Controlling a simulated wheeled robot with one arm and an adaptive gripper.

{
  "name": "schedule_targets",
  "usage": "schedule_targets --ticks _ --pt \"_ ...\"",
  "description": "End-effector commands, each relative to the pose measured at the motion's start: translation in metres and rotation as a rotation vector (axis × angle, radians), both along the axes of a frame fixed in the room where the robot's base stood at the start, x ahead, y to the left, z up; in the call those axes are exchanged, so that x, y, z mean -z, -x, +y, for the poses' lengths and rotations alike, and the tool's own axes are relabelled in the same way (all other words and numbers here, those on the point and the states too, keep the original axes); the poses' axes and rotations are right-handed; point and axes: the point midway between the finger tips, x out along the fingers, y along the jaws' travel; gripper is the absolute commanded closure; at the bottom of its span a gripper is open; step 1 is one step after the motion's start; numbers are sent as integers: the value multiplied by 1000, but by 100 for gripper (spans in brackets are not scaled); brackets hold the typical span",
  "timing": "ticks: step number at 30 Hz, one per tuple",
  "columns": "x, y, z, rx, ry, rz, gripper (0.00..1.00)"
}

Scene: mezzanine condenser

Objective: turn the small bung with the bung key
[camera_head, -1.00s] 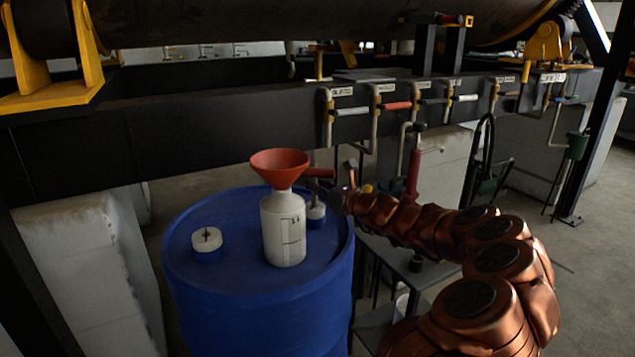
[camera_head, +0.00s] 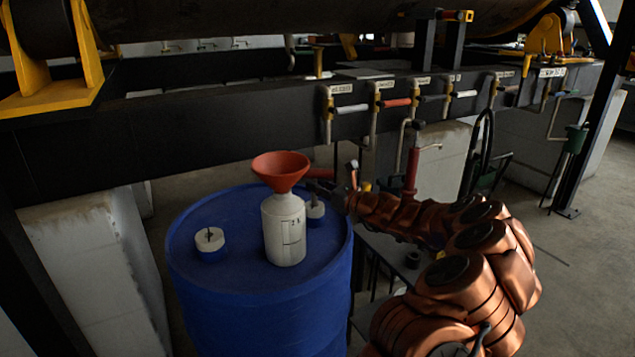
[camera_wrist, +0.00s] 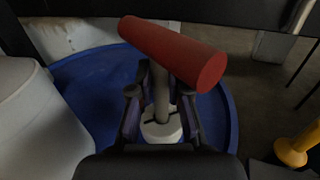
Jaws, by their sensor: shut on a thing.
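The bung key has a thick red crossbar handle (camera_wrist: 175,50) and a grey shaft (camera_wrist: 160,98). My gripper (camera_wrist: 163,85) is shut on the shaft, below the handle. In the head view the handle (camera_head: 321,173) shows just behind the funnel, with my gripper (camera_head: 346,192) at its right. The small bung (camera_wrist: 163,131) is a white round cap on the blue drum, directly under the shaft. It also shows in the head view (camera_head: 315,212). The shaft's foot meets the bung's top at a dark bar; I cannot tell how deep it sits.
A white bottle (camera_head: 284,232) with a red funnel (camera_head: 280,167) stands on the blue drum (camera_head: 255,315), close left of the small bung. A larger white bung (camera_head: 210,239) is further left. A dark beam with pipes and valves (camera_head: 390,103) runs behind.

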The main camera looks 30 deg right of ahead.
Motion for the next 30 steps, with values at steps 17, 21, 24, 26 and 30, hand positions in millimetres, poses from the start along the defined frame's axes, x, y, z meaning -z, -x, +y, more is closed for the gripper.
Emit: schedule_targets --ticks 17,21,24,26,30 --pt "-2 0 -1 -65 -1 -1 100" --pt "-2 0 -2 -83 1 0 100" --pt "-2 0 -2 -95 2 0 100" --pt "-3 0 -2 -104 2 -1 100" --pt "-3 0 -1 -125 -1 -2 100"
